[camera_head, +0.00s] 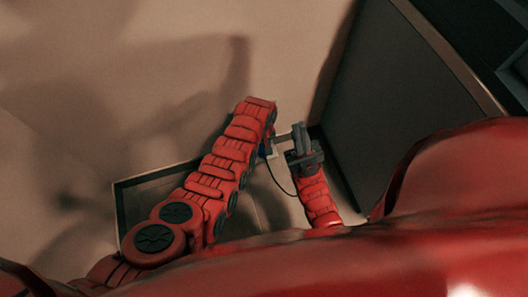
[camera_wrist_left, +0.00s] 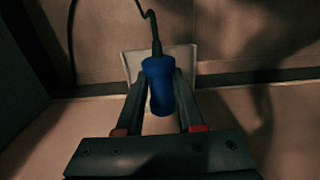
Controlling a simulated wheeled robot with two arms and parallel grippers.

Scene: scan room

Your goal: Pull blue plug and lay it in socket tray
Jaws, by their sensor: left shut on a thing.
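The blue plug (camera_wrist_left: 159,85) is between the two fingers of my left gripper (camera_wrist_left: 160,122) in the left wrist view, and the gripper is shut on it. A dark cable (camera_wrist_left: 150,25) runs from its far end. A pale plate (camera_wrist_left: 132,66) is behind the plug; I cannot tell whether they touch. In the head view only a bit of blue (camera_head: 263,148) shows beside my left arm, which hides most of my left gripper. My right gripper (camera_head: 292,138) is a grey shape just right of it; its jaw opening is unclear. I cannot clearly identify the socket tray.
A dark-rimmed frame or box (camera_head: 117,187) lies behind my left arm in the head view. A large dark panel (camera_head: 385,90) stands to the right, close to my right gripper. The pale surface (camera_head: 90,90) at upper left is clear apart from shadows.

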